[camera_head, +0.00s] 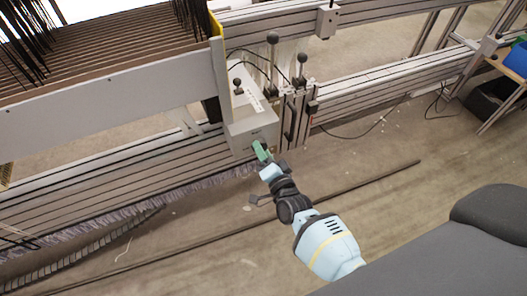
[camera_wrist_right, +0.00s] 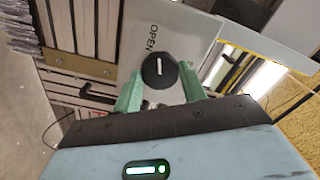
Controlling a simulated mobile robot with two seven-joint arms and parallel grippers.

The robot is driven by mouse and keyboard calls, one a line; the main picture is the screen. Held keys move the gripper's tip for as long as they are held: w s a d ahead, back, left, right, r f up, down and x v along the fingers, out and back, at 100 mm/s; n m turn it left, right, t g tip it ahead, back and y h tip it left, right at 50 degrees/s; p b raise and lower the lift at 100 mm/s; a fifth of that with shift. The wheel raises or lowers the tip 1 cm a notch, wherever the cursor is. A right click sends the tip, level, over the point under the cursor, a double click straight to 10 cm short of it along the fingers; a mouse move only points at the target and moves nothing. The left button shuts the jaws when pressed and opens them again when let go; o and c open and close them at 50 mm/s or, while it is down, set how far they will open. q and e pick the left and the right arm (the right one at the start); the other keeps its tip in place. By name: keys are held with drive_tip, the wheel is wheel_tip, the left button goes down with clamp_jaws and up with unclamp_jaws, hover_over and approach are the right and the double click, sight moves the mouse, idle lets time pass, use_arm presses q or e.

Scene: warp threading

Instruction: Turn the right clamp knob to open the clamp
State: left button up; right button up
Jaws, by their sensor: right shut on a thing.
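The clamp knob (camera_wrist_right: 160,70) is round and black with a white line on its face. In the right wrist view it sits on the grey clamp box (camera_wrist_right: 188,30), beside the printed word OPEN. The clamp box also shows in the head view (camera_head: 252,130), mounted on the frame rail. My right gripper (camera_head: 258,148) reaches the box's front face. In the right wrist view its green fingers (camera_wrist_right: 160,88) stand on either side of the knob, shut on it. In the head view the fingers hide the knob. My left gripper is not in view.
Several black ball-topped levers (camera_head: 272,40) stand behind the box. A grey horizontal beam (camera_head: 110,90) and brown slats are at the upper left. A dark rod (camera_head: 340,192) lies on the floor. A blue bin (camera_head: 516,58) stands at far right.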

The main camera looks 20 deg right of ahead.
idle(0.4)
drive_tip(key=o, duration=1)
drive_tip(key=shift+c, duration=0.2)
drive_tip(key=s+p, duration=0.1)
drive_tip(key=s, duration=0.7)
drive_tip(key=shift+d+p, duration=0.15)
drive_tip(key=shift+p, duration=0.25)
